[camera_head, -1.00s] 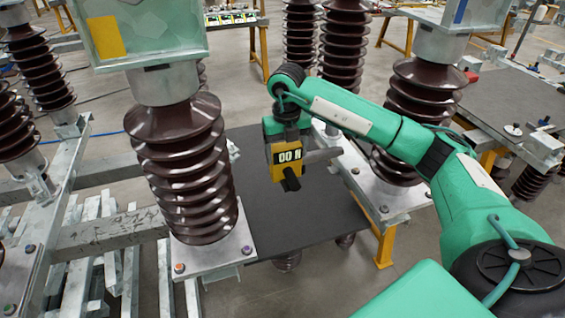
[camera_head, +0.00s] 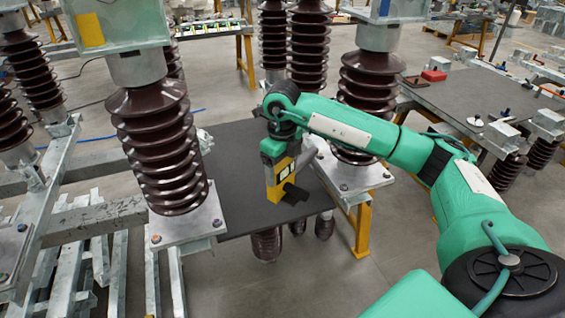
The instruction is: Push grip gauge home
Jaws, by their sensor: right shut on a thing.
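My right gripper (camera_head: 282,188) hangs over the dark table between the brown ribbed insulators, at the end of my green arm. Its body is green and yellow, with a grey part jutting to the right. It is shut on a small dark piece (camera_head: 295,193), which I take to be the grip gauge. The piece is small and partly hidden, so its shape and any seat for it cannot be made out. Whether it touches the table is unclear. My left gripper is not in view.
The dark table (camera_head: 235,160) has bare surface around the gripper. Brown ribbed insulators on metal plates stand close at left (camera_head: 160,150) and right (camera_head: 366,92). A second table (camera_head: 455,105) with metal blocks and a red box (camera_head: 434,76) lies at the right.

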